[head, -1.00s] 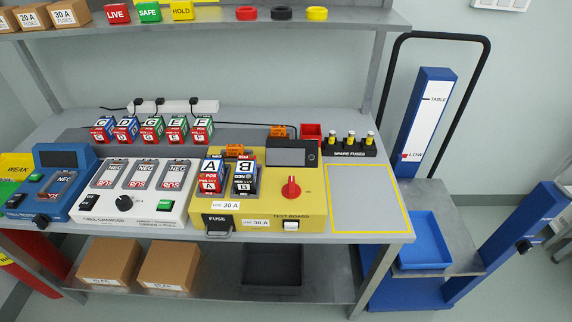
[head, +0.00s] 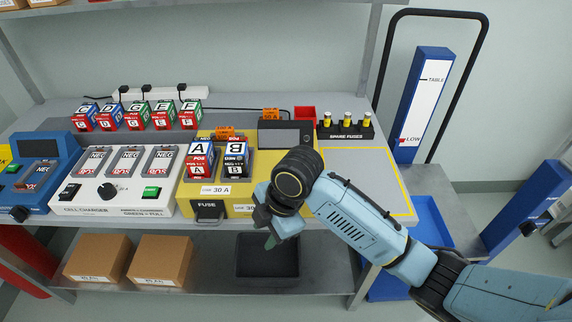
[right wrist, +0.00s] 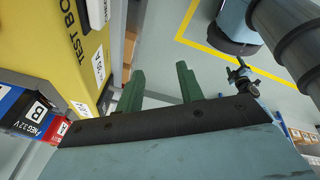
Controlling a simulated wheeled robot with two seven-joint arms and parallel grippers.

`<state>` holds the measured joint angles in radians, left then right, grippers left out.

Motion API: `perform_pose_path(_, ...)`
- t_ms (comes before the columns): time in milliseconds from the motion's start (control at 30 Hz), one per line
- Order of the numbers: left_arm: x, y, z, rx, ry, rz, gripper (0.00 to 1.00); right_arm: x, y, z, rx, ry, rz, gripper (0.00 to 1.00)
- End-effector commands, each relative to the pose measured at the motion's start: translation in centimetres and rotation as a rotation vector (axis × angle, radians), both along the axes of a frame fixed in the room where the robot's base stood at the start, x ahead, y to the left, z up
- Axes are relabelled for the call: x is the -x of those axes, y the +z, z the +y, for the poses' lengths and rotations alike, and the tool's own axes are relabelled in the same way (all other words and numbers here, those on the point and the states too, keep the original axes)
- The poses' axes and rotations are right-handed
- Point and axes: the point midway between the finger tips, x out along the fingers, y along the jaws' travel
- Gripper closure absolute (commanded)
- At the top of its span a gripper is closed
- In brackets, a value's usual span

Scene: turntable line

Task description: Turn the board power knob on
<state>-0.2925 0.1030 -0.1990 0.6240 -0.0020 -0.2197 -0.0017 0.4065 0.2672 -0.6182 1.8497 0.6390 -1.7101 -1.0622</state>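The yellow test board (head: 188,194) stands on the bench, with cells A (head: 199,160) and B (head: 235,160) upright in its slots. Its red power knob is hidden behind my right arm in the head view, so its setting cannot be seen. My right gripper (head: 266,227) is in front of the board's front edge, pointing downward. In the right wrist view its two green fingers (right wrist: 158,90) are apart with nothing between them, and the yellow board (right wrist: 40,38) is at the upper left. My left gripper is not in view.
A white cell charger (head: 112,187) stands left of the board. Spare fuses (head: 345,127) and a red box (head: 304,113) are behind it. A dark bin (head: 268,262) and cardboard boxes (head: 160,262) are on the lower shelf. A yellow-outlined area (head: 365,167) lies right of the board.

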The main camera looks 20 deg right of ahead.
Motion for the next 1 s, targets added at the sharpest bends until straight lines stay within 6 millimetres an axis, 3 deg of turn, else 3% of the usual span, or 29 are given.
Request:
perform_pose_path(267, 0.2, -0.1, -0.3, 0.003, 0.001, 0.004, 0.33, -5.2, 5.2, -1.2, 0.153, 0.448, -0.057, 0.63)
perform_pose_path(500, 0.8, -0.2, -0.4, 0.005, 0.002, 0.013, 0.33, -10.6, 12.2, -4.9, 0.286, 0.806, -0.059, 0.63)
perform_pose_path(700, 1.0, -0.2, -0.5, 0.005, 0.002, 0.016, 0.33, -12.9, 17.1, -7.6, 0.329, 0.963, -0.053, 0.63)
perform_pose_path(867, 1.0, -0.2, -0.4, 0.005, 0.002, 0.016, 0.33, -13.4, 18.3, -8.4, 0.336, 1.008, -0.05, 0.63)
perform_pose_path(1000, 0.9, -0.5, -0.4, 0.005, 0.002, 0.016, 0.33, -13.3, 16.9, -8.4, 0.336, 1.013, -0.047, 0.63)
